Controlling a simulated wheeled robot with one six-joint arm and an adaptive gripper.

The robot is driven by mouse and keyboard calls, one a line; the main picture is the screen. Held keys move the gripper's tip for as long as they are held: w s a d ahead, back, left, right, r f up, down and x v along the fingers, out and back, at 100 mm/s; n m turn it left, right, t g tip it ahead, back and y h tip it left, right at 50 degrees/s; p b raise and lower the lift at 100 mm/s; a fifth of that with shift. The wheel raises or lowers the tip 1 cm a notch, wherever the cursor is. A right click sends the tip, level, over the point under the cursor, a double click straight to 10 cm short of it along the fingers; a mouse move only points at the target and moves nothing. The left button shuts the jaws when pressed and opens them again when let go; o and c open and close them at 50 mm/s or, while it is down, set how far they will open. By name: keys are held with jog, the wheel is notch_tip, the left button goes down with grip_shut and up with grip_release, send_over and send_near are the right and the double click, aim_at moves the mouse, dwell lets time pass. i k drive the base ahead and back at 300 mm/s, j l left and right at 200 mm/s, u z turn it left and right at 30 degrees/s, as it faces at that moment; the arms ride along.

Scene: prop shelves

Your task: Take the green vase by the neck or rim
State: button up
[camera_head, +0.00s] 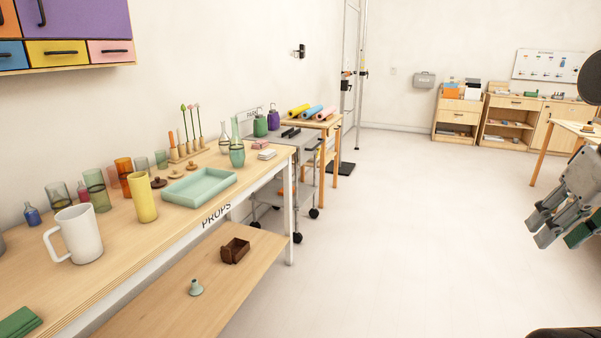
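A green glass vase (237,155) stands upright near the far right end of the props table, with a taller, narrow pale green piece (235,128) rising at or just behind its rim. A small pale green vase-like piece with a narrow neck (196,289) stands on the lower shelf. I cannot tell for sure which one is meant. My gripper (560,238) is at the right edge, pointing down and left, far from both and over open floor. It is partly cut off, and its finger gap is unclear.
The props table (130,262) also holds a mint tray (199,186), a white mug (76,234), a yellow cup (144,200) and several glasses. A clear flask (224,137) stands close behind the green vase. A brown box (235,250) is on the lower shelf. The floor (400,230) is clear.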

aim_at(238, 152)
jog(key=i+u, duration=0.1)
jog(key=i, duration=0.6)
jog(key=i+l+u, duration=0.15)
jog(key=i, duration=0.6)
jog(key=i+u, duration=0.35)
jog(key=i, duration=0.2)
jog(key=i+l+u, duration=0.3)
jog(key=i, duration=0.2)
jog(key=i+l+u, duration=0.35)
jog(key=i, duration=0.2)
